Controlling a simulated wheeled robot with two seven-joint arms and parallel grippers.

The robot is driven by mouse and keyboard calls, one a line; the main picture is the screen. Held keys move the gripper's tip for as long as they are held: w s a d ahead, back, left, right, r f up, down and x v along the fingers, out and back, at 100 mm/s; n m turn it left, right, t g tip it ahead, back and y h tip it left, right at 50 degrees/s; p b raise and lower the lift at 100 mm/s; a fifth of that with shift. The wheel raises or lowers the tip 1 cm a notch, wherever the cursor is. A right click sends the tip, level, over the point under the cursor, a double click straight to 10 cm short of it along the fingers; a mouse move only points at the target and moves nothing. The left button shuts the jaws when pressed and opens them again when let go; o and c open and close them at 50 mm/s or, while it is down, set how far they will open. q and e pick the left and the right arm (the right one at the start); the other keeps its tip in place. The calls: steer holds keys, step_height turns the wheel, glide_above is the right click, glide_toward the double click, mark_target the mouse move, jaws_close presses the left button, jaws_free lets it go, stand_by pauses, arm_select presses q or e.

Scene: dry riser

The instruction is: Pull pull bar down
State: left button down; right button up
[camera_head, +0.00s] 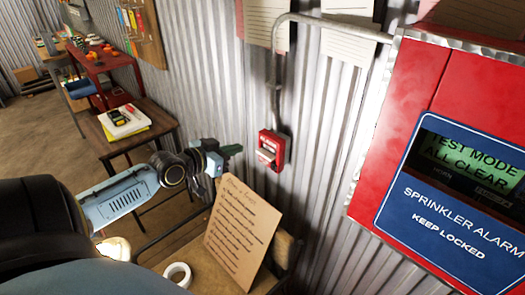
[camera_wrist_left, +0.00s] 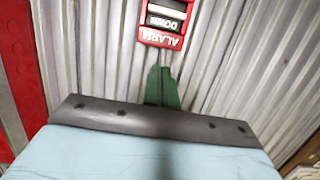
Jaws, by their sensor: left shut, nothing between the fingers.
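A small red alarm box (camera_head: 272,147) is fixed to the corrugated metal wall in the head view. Its pale pull bar (camera_head: 266,155) crosses the front. In the left wrist view the alarm box (camera_wrist_left: 162,38) is at the top, upside down, with "ALARM" and "DOWN" lettering and a pale bar (camera_wrist_left: 167,11) near the upper edge. My left gripper (camera_head: 237,150) is to the left of the box, apart from it. Its green fingers (camera_wrist_left: 162,76) are shut together with nothing between them and point toward the box. My right gripper does not show.
A conduit (camera_head: 274,75) runs down to the alarm box. A large red sprinkler alarm cabinet (camera_head: 415,120) is on the right. Below the box, a written board (camera_head: 242,232) leans on a table with a white tape roll (camera_head: 177,273). Side tables stand at left.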

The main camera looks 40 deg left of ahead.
arm_select(q)
steer(key=w, duration=0.1)
glide_above(269, 149)
steer(key=s, duration=0.5)
steer(key=shift+w+a+f+b, duration=0.1)
steer(key=shift+f+b, duration=0.1)
steer(key=shift+f, duration=0.4)
steer(key=shift+w+a+f+b, duration=0.1)
steer(key=shift+f+b, duration=0.1)
steer(key=shift+f, duration=0.35)
step_height(269, 149, down, 3)
steer(key=shift+f+b, duration=0.2)
steer(key=shift+b, duration=0.4)
steer(key=shift+f, duration=0.35)
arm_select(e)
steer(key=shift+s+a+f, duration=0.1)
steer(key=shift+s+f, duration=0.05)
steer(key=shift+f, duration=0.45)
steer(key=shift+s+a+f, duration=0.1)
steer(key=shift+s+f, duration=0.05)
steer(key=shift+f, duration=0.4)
